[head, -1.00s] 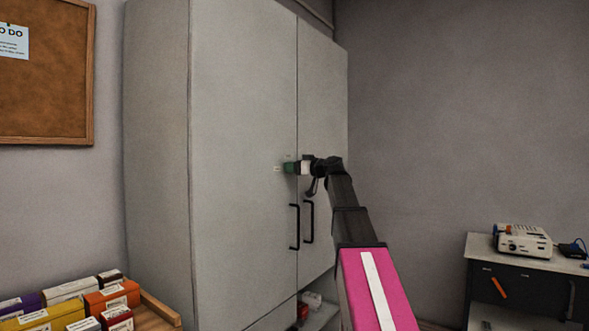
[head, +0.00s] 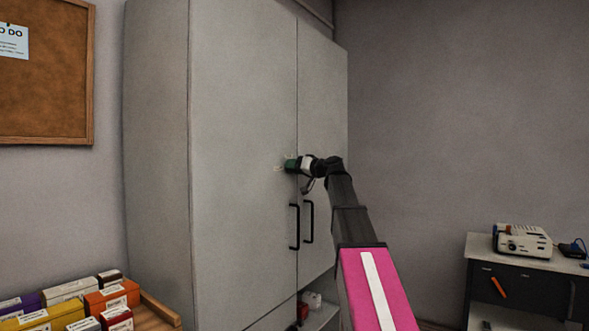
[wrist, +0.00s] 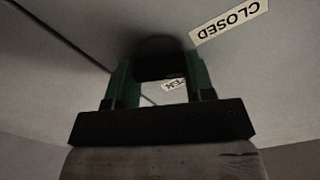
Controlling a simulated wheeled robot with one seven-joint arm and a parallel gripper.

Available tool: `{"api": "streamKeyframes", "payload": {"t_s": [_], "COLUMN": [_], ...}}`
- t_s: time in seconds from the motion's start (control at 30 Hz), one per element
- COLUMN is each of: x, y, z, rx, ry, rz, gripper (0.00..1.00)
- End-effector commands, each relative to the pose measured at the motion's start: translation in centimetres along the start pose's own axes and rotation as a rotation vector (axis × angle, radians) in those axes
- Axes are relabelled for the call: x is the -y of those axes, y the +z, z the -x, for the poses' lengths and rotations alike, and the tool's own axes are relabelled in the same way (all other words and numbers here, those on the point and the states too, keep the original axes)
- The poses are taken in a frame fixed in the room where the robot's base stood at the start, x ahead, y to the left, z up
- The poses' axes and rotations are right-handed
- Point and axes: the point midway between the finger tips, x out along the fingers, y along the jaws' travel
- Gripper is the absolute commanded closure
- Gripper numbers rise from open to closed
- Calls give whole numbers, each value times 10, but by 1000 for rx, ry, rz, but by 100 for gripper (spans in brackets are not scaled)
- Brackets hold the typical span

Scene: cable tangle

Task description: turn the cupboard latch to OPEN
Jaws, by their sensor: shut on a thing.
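The grey cupboard (head: 245,120) stands with both doors shut, and my arm reaches up to the seam between them. The latch (wrist: 160,68) is a dark knob in the wrist view, between the green fingers of my gripper (wrist: 158,82). My gripper is shut on the latch; in the head view my gripper (head: 291,165) covers it. A CLOSED label (wrist: 229,22) shows at the upper right in the wrist view. A second label (wrist: 174,85), partly hidden and probably reading OPEN, shows between the fingers. The latch's exact angle cannot be told.
Two black door handles (head: 294,227) (head: 308,221) sit below the latch. A shelf with boxes (head: 85,305) is at the lower left. A side cabinet (head: 525,285) with a white device (head: 522,241) stands at the right. The space between is clear.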

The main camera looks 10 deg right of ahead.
Motion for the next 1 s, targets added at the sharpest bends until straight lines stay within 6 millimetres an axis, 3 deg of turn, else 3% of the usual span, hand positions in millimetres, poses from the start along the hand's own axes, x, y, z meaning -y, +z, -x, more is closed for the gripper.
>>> {"api": "streamKeyframes", "payload": {"t_s": [1.0], "x": [-4], "y": [2], "z": [0], "rx": [0], "ry": [0], "rz": [-935], "gripper": [75]}}
